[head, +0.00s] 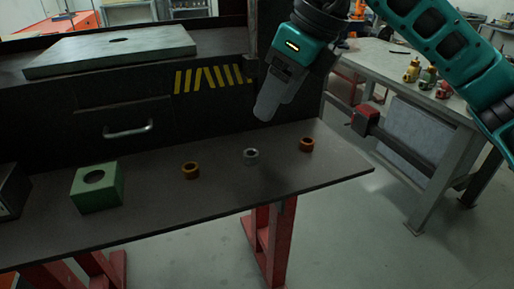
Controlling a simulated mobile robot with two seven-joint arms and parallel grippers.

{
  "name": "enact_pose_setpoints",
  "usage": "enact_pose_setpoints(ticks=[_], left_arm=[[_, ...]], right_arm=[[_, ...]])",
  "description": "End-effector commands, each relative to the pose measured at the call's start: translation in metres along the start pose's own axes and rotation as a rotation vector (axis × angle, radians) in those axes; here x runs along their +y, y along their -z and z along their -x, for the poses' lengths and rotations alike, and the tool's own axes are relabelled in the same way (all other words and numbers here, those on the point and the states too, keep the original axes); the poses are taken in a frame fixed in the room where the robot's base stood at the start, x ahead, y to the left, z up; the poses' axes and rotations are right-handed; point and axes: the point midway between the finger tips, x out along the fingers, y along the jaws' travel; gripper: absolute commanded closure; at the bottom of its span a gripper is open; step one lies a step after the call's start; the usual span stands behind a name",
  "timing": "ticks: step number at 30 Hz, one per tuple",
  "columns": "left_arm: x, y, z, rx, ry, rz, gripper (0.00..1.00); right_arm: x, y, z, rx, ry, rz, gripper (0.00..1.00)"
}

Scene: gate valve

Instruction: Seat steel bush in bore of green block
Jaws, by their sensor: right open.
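The green block (97,189) sits on the dark table at the left, with its round dark bore facing up. The steel bush (251,154) is a small silver ring on the table, between two brass-coloured rings. My right gripper (268,108) comes down from the upper right and hangs above the table, up and slightly right of the steel bush. It is open, with nothing seen between its fingers. My left gripper is out of view.
One brass-coloured ring (191,171) lies left of the steel bush and another (306,145) lies right of it. A dark box (12,192) stands at the table's left edge. A grey plate with a hole (112,52) lies behind. Bare table separates the block and rings.

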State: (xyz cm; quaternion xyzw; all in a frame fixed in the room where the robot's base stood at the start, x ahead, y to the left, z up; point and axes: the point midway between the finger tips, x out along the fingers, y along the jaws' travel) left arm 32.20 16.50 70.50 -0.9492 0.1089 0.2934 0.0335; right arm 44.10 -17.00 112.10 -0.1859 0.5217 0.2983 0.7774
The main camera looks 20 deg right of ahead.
Motion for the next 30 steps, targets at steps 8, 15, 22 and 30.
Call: enact_pose_setpoints(ticks=[8, 15, 22, 30], left_arm=[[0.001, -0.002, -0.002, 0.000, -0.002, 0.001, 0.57], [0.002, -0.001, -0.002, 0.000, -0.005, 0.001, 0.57], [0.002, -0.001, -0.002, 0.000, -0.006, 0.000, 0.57], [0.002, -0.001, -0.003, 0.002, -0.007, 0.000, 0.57]], right_arm=[[-0.005, 0.003, -0.036, 0.010, 0.026, -0.004, 0.39], [-0.006, 0.002, -0.069, 0.007, 0.024, -0.003, 0.39], [-0.006, 0.004, -0.091, 0.008, 0.022, -0.003, 0.39], [-0.007, 0.004, -0.124, 0.006, 0.023, -0.003, 0.39]])
